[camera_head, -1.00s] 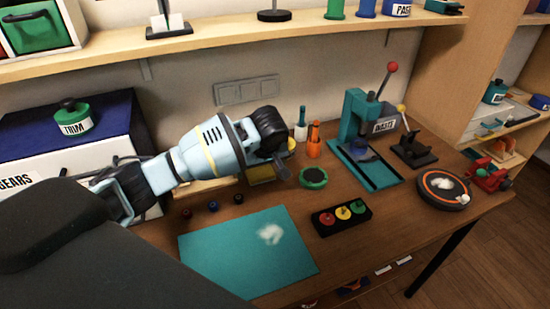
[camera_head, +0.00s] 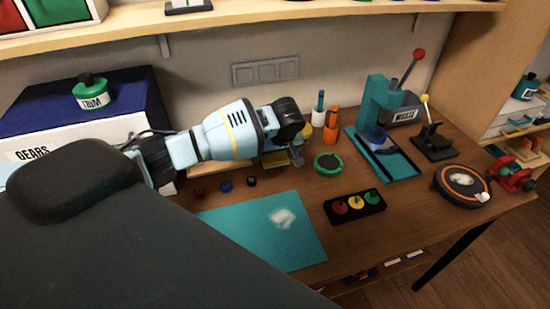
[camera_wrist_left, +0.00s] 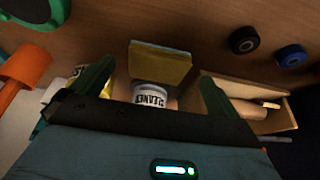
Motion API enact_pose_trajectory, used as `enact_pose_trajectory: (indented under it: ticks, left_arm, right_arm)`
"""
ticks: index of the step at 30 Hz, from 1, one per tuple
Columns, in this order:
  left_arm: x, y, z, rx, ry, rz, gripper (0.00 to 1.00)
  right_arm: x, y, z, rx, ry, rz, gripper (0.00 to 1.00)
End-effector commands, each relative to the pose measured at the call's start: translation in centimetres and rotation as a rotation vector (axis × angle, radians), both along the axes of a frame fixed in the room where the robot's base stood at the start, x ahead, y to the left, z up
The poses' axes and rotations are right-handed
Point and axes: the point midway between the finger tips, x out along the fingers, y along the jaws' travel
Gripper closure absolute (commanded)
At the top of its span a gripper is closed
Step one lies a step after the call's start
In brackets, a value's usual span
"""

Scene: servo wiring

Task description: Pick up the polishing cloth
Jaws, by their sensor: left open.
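A yellow folded piece, which looks like the polishing cloth (camera_wrist_left: 160,65), stands between and beyond my left fingers in the left wrist view. In the head view a yellowish piece (camera_head: 274,159) shows just under the gripper, partly hidden. My left gripper (camera_head: 297,157) is over the back of the bench, pointing right. In the left wrist view its green fingers (camera_wrist_left: 156,75) are spread apart with nothing clearly held. A white labelled container (camera_wrist_left: 150,95) shows between the fingers, near the cloth. My right gripper is not in view.
A green round tin (camera_head: 327,163), orange bottle (camera_head: 331,127) and small dark wheels (camera_head: 226,186) are near the gripper. A teal mat (camera_head: 250,235) with a white patch lies in front. A button box (camera_head: 355,206), teal press (camera_head: 376,105) and round disc (camera_head: 462,185) stand to the right.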

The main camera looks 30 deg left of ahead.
Motion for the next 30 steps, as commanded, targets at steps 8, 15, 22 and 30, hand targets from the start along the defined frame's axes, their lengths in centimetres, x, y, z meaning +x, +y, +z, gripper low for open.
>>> enact_pose_trajectory:
  ticks: [8,15,22,30]
  left_arm:
    - [0.8,0.8,-2.9,0.001,0.004,0.000,0.00]
    - [0.8,0.9,-2.7,0.001,0.001,0.000,0.01]
    - [0.8,0.8,-2.7,0.001,0.001,0.000,0.31]
    - [0.8,0.8,-2.7,0.001,0.001,0.000,0.49]
  right_arm:
    - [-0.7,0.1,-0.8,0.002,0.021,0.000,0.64]
    - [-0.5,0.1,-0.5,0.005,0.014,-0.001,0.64]
    - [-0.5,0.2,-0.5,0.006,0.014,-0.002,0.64]
    - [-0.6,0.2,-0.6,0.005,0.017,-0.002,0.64]
